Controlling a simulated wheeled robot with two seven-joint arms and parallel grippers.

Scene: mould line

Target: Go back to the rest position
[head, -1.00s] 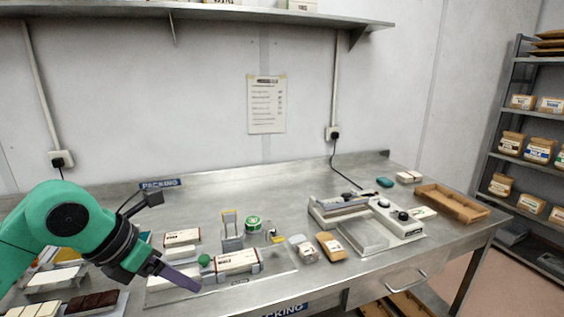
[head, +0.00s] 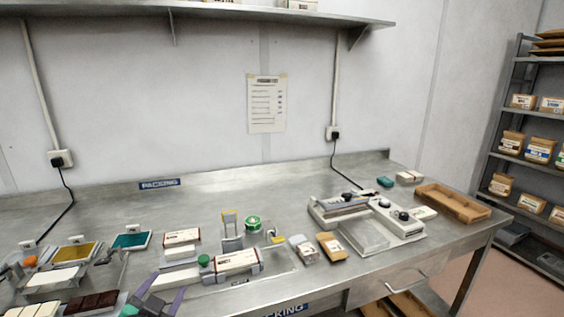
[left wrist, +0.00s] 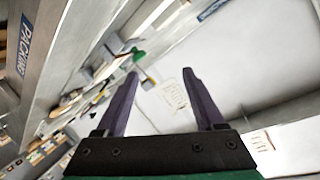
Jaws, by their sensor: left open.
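My left gripper (head: 160,300) shows at the bottom left of the head view, its two purple fingers spread apart with nothing between them. It is above the front edge of the steel packing bench (head: 330,275), left of the clear board that carries the wrapped bars. Most of my left arm is out of the head view. My right gripper is in neither view.
A wrapped bar in a grey holder (head: 236,262) lies right of my left gripper. A white sealing machine (head: 400,226) and a brown tray (head: 453,203) stand further right. The back middle of the bench is clear.

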